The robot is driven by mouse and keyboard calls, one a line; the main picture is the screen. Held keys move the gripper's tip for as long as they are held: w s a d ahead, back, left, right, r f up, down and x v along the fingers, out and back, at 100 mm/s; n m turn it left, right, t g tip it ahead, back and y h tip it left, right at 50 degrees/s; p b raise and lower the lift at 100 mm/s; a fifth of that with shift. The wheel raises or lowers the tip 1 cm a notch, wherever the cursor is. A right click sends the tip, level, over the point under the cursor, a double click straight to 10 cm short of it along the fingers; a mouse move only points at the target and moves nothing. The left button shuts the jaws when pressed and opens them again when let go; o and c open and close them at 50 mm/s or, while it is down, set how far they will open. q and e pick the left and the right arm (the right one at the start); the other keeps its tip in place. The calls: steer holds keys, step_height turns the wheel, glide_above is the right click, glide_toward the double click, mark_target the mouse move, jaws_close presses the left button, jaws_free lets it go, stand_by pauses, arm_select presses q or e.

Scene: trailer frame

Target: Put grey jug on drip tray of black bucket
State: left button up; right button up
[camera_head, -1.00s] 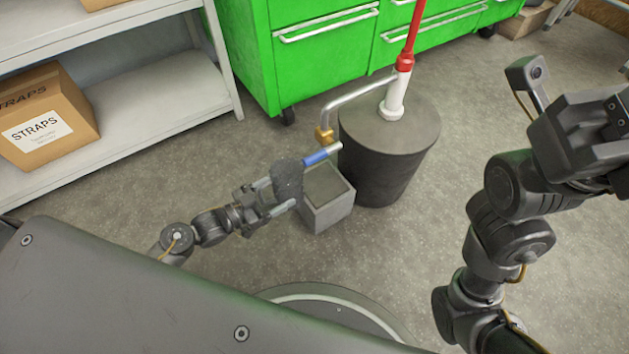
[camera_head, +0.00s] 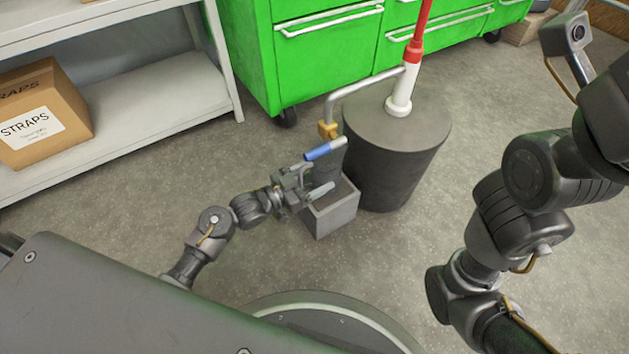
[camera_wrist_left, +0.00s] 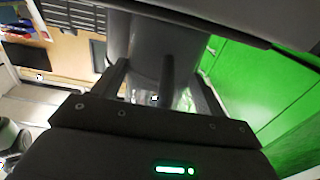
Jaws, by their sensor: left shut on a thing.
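My left gripper (camera_head: 318,185) is shut on the grey jug (camera_head: 330,164). The jug is upright over the drip tray (camera_head: 336,214), a grey box-shaped stand beside the black bucket (camera_head: 392,160). I cannot tell whether the jug's base touches the tray. The jug is under the bucket's bent spout, and the blue-tipped tap lever (camera_head: 325,149) crosses in front of its top. In the left wrist view the jug (camera_wrist_left: 155,45) fills the space between the fingers. My right arm is at the right, with its gripper outside the picture.
A red-and-white pump post (camera_head: 403,85) rises from the bucket's lid. Green drawers (camera_head: 325,60) stand behind. A shelf with a cardboard STRAPS box (camera_head: 45,115) is at the left. The floor in front of the tray is open.

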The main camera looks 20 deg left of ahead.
stand_by(0.3)
arm_select(q)
steer(key=shift+f, duration=0.15)
steer(key=o, duration=1)
